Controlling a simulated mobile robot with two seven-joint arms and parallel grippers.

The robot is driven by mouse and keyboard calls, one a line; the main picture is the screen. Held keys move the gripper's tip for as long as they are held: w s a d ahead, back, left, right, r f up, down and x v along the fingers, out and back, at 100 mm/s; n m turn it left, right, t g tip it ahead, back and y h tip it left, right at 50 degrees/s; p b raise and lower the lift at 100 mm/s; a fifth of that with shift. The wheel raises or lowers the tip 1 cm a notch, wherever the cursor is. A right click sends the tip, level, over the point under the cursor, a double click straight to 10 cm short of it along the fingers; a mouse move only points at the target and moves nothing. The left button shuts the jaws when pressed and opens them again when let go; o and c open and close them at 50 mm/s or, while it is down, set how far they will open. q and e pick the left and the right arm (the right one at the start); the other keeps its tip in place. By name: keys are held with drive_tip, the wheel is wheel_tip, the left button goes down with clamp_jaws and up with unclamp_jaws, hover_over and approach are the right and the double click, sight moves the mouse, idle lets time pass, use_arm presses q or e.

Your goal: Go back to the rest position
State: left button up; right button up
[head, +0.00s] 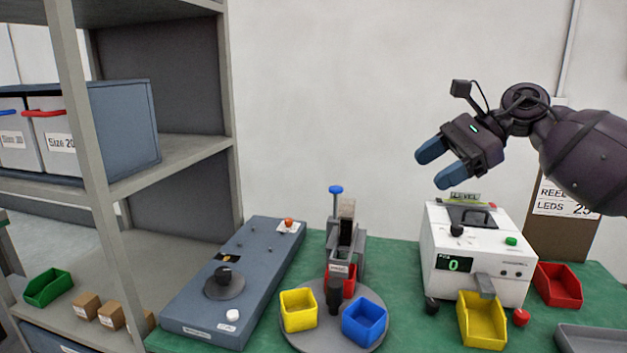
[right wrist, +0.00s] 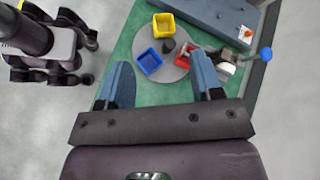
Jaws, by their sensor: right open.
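My right gripper (head: 438,168) is raised in the air at the upper right of the head view, above and left of the white machine's top. Its two blue fingers are apart with nothing between them. In the right wrist view the right gripper (right wrist: 162,88) points down over the green bench (right wrist: 128,60), well clear of the things on it. My left gripper does not show in the head view. Part of my own body shows at the left of the right wrist view.
A white machine (head: 470,262) with a display reading 0 stands on the bench. A round grey turntable (head: 333,340) carries yellow (head: 298,310), blue (head: 364,321) and red bins. A blue-grey panel box (head: 240,280) lies left. A shelf rack (head: 229,120) stands at far left.

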drive_tip(key=s+a+f+m+t+y, duration=0.2)
drive_tip(key=a+f+m+t+y, duration=0.4)
drive_tip(key=a+f+m+y, duration=0.5)
drive_tip(key=s+d+f+m+t+h, duration=0.5)
drive_tip(key=d+f+m+h, duration=0.45)
drive_tip(key=m, duration=0.85)
drive_tip(key=s+d+f+m+t+h, duration=0.5)
drive_tip(key=f+m+h, duration=0.65)
drive_tip(key=m, duration=0.65)
drive_tip(key=s+d+f+m+g+h, duration=0.1)
drive_tip(key=s+f+m+g, duration=0.35)
drive_tip(key=s, duration=0.45)
drive_tip(key=s+d+f+m+g, duration=0.1)
drive_tip(key=s+f+m+g, duration=0.3)
drive_tip(key=s, duration=0.6)
drive_tip(key=s+d+f+m+g+h, duration=0.1)
drive_tip(key=s+d+f+m+g, duration=0.15)
drive_tip(key=s+g, duration=0.45)
drive_tip(key=w+f+t+b, duration=0.1)
drive_tip(key=w+f+t, duration=0.2)
drive_tip(key=f+t, duration=0.2)
drive_tip(key=w+a+f+t+y+b, duration=0.1)
drive_tip(key=w+f+t, duration=0.2)
drive_tip(key=f+t, duration=0.2)
drive_tip(key=shift+a+f+n, duration=0.2)
drive_tip(key=shift+f+n, duration=0.2)
drive_tip(key=shift+f, duration=0.4)
